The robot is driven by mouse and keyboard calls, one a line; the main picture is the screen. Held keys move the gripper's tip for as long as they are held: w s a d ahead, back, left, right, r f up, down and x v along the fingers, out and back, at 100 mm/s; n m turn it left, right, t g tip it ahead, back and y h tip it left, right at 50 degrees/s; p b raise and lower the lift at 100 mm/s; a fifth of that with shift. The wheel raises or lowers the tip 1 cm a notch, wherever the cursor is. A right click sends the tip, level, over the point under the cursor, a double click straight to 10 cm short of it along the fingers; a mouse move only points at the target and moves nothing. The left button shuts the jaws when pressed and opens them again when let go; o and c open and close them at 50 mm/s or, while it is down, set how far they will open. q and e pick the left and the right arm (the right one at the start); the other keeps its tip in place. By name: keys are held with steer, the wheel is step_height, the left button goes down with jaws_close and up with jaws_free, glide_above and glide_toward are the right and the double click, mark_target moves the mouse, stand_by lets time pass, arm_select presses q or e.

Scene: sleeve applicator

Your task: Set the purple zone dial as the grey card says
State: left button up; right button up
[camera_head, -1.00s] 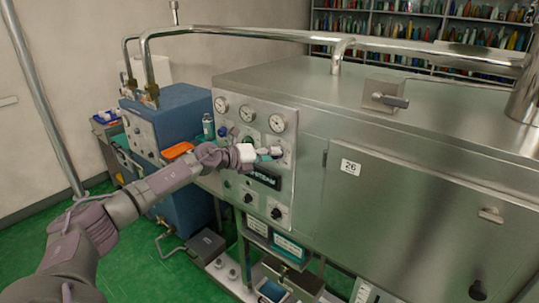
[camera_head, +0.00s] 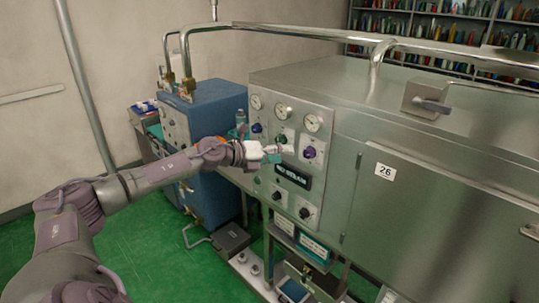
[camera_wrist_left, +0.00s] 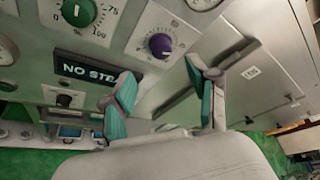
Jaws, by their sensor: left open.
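The purple dial (camera_head: 309,152) sits on a pale plate at the right of the steel machine's front panel. It also shows in the left wrist view (camera_wrist_left: 160,46), above and between my fingers. A scale surrounds it, but its setting is too small to read surely. My left gripper (camera_head: 279,153) is open, just left of the dial in the head view. I cannot pick out a grey card. My right gripper is out of view.
A green dial (camera_wrist_left: 78,12) is left of the purple one, above the "NO STEAM" display (camera_head: 293,176). Black knobs (camera_head: 304,212) sit below. Gauges (camera_head: 312,122) line the panel top. A blue machine (camera_head: 215,105) stands left. A "26" label (camera_head: 385,170) marks the steel door.

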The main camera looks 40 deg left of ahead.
arm_select(q)
steer(key=shift+v, duration=1.95)
